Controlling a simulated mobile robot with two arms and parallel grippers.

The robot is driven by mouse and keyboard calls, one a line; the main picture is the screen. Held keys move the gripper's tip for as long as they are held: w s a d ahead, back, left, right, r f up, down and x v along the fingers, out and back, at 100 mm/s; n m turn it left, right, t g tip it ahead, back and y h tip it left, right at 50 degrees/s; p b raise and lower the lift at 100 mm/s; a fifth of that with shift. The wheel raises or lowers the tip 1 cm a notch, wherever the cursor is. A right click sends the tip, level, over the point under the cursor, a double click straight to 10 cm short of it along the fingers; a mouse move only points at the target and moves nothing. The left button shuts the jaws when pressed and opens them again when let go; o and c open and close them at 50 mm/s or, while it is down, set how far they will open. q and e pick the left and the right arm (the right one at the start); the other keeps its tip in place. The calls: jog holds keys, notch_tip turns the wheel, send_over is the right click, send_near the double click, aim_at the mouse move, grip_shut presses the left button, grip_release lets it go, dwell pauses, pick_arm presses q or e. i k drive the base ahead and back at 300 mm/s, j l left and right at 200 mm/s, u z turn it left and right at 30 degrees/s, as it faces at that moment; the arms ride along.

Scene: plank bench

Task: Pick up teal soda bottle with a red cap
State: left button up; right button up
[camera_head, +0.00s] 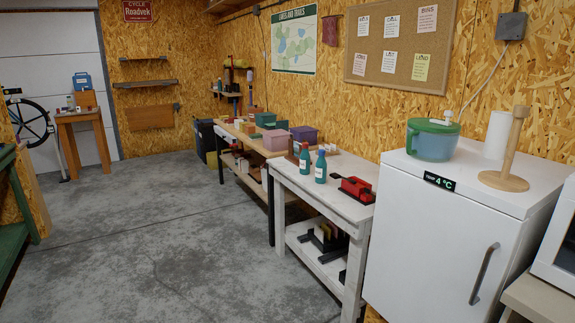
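Two small teal bottles stand upright, close together, on the white-topped bench. The left teal bottle (304,161) is slightly farther back, and its small cap looks reddish. The right teal bottle (320,169) is nearer, and its cap looks darker or bluish. The caps are too small to tell their colours for sure. Neither of my grippers is in view, and nothing is touching the bottles.
A red tool (356,189) lies right of the bottles on the white bench (338,202). A white fridge (437,235) stands nearer right, bearing a teal pot (433,143) and wooden holder (507,165). The concrete floor (170,240) before the bench is clear.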

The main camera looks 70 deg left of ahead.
aim_at(304, 156)
jog(key=u, duration=2.2)
jog(key=i+j+z, duration=0.1)
jog(key=i+j, duration=0.15)
jog(key=i, duration=0.25)
jog(key=i+j+z, duration=0.1)
jog(key=i+j, duration=0.25)
jog(key=i, duration=0.2)
jog(key=i+j+z, duration=0.1)
jog(key=i+j, duration=0.25)
jog(key=i, duration=0.15)
